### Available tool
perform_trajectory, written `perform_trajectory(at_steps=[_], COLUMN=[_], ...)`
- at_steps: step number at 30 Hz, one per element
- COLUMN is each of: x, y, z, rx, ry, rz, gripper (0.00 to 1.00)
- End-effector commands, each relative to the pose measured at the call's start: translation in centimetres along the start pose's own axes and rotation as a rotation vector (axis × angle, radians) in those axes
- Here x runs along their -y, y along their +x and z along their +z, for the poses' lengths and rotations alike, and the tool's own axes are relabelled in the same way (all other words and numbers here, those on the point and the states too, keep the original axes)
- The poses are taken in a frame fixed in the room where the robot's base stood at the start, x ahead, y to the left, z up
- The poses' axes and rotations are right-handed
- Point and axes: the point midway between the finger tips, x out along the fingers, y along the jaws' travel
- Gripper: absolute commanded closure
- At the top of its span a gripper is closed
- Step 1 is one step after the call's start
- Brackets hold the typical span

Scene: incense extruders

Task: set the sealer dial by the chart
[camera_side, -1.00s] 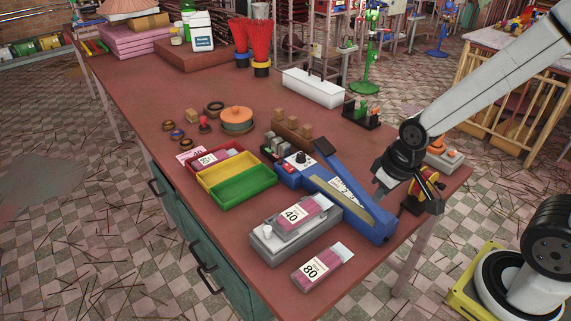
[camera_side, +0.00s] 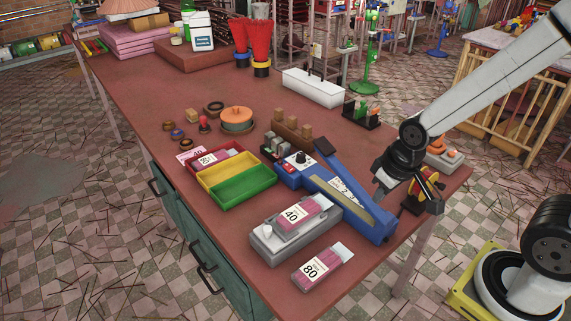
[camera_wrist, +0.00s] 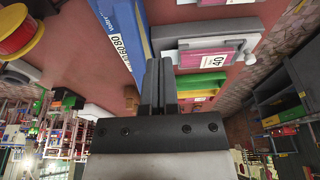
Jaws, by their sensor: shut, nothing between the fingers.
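The blue sealer (camera_side: 345,200) stands near the front right of the table, with a white and black dial (camera_side: 300,159) at its far left end. A white chart label (camera_side: 346,190) is on the sealer's body; in the wrist view the label (camera_wrist: 119,48) shows dark print, only partly legible. My gripper (camera_side: 380,190) hangs over the right side of the sealer. In the wrist view my gripper (camera_wrist: 158,65) has its fingers together and empty, beside the blue sealer (camera_wrist: 122,15). The dial is not clearly visible in the wrist view, and its setting is too small to read.
A grey scale (camera_side: 275,240) carries a pink packet marked 40 (camera_side: 297,212). A packet marked 80 (camera_side: 320,267) lies in front of it. Red, yellow and green trays (camera_side: 245,187) stand left of the sealer. Wooden blocks (camera_side: 292,130) stand behind it. The table's left middle is fairly clear.

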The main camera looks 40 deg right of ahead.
Motion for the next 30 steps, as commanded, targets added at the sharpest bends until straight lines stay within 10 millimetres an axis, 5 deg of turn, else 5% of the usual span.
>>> perform_trajectory(at_steps=[4,11,30], x=[0.0,0.0,0.0], y=[0.0,-0.4,-5.0], z=[0.0,-0.1,-1.4], rx=[0.0,-0.002,-0.002], ry=[0.0,0.0,-0.001], rz=[0.0,0.0,-0.001], gripper=[0.97,0.24,0.24])
